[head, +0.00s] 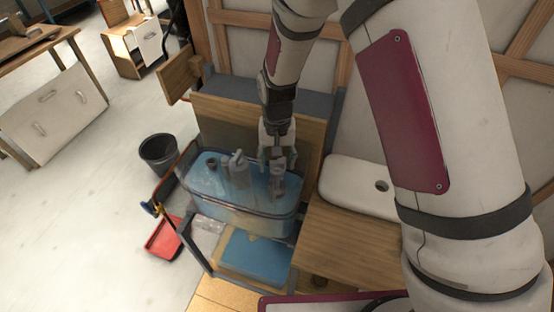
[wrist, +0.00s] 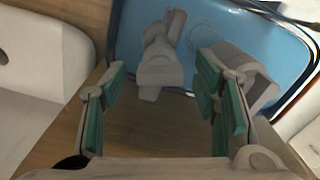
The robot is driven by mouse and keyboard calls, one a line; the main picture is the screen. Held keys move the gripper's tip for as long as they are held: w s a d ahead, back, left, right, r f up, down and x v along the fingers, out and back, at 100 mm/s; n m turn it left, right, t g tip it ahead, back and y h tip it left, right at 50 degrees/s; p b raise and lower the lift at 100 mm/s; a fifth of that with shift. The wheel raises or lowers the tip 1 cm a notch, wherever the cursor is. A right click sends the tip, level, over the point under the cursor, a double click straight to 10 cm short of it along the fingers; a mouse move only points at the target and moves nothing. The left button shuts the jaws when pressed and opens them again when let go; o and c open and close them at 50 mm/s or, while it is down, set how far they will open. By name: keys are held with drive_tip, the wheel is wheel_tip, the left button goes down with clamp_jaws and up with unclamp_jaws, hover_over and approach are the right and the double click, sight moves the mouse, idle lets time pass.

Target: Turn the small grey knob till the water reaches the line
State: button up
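A clear tank (head: 245,212) holds blue water, seen from above in the head view; the blue also shows in the wrist view (wrist: 225,30). My gripper (head: 277,160) points down at the tank's back right part. In the wrist view its two green-padded fingers (wrist: 162,85) are apart with nothing held between them. A small grey knob-like fitting with a raised lever (wrist: 160,70) stands just beyond the fingertips, between them in the picture. A larger grey fitting (wrist: 247,80) is partly behind the right finger. A grey upright fitting (head: 238,168) stands in the tank. I cannot make out the line.
A white basin (head: 355,184) and wooden counter (head: 345,238) lie right of the tank. A wooden panel (head: 230,118) stands behind it. A black bucket (head: 158,152) and red tray (head: 164,238) are on the floor at left, where the floor is mostly open.

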wheel_tip(320, 180, up, 12)
idle(0.6)
idle(0.4)
wheel_tip(320, 180, up, 8)
drive_tip(key=t, duration=0.1)
hover_over(277, 162)
drive_tip(key=s+d, duration=0.3)
drive_tip(key=d, duration=0.2)
drive_tip(key=s+d+r+t+y, duration=0.1)
drive_tip(key=s+d+r+t, duration=0.1)
drive_tip(key=s+d+r, duration=0.5)
drive_tip(key=s+d+r+t+h, duration=0.1)
drive_tip(key=s+d+r, duration=0.4)
drive_tip(key=s, duration=0.7)
drive_tip(key=shift+d+r+t, duration=0.15)
drive_tip(key=shift+d+t, duration=0.3)
drive_tip(key=shift+t, duration=0.35)
